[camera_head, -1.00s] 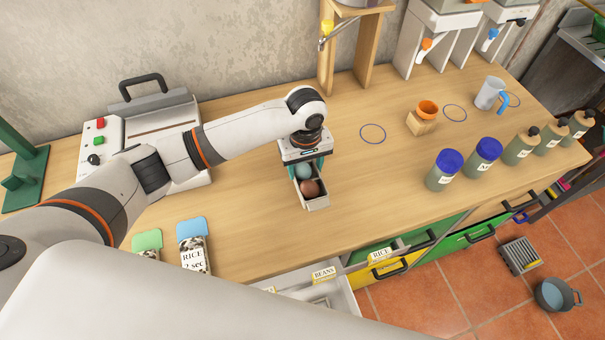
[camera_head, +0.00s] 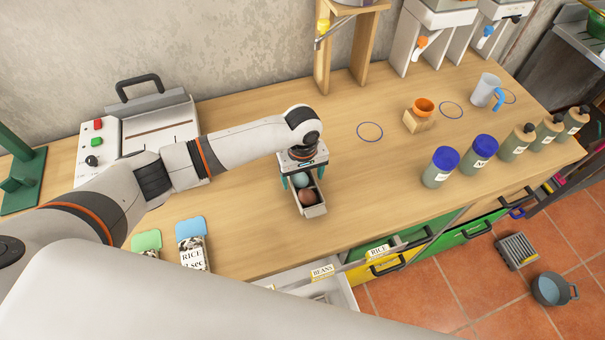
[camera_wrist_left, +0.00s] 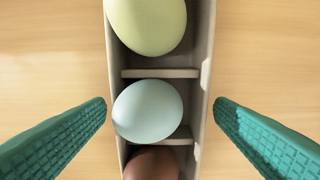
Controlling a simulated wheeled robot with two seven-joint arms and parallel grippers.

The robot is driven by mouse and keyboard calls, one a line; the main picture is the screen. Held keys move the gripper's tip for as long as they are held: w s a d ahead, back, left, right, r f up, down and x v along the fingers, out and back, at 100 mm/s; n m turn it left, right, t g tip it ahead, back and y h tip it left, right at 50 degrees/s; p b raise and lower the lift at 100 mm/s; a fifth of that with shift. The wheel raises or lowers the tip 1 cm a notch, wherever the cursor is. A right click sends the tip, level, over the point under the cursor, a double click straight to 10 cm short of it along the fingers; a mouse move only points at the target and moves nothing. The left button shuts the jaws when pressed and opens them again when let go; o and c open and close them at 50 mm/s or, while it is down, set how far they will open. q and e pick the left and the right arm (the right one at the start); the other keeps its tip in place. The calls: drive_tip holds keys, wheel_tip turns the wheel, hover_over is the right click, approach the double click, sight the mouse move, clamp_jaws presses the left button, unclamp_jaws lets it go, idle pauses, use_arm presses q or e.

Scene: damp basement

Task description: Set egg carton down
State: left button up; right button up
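The egg carton (camera_head: 315,211) is a narrow grey tray standing upright on the wooden counter, below my left gripper (camera_head: 303,180). In the left wrist view its wall (camera_wrist_left: 206,62) and dividers show, with a yellow-green egg (camera_wrist_left: 147,22), a pale blue egg (camera_wrist_left: 148,110) and a brown egg (camera_wrist_left: 152,165) in separate compartments. The teal fingers of my left gripper are open, one on each side of the carton, with a gap to both walls. In the head view the gripper hides the far end of the carton. My right gripper is not in view.
The wooden counter (camera_head: 255,205) is clear around the carton. Blue-lidded jars (camera_head: 440,167) stand further right. Rice bags (camera_head: 191,246) lie at the front left, near an open drawer (camera_head: 340,292).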

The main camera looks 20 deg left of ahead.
use_arm(q)
wheel_tip(320, 180, up, 12)
drive_tip(key=b, duration=0.1)
drive_tip(key=shift+r, duration=0.15)
idle(0.4)
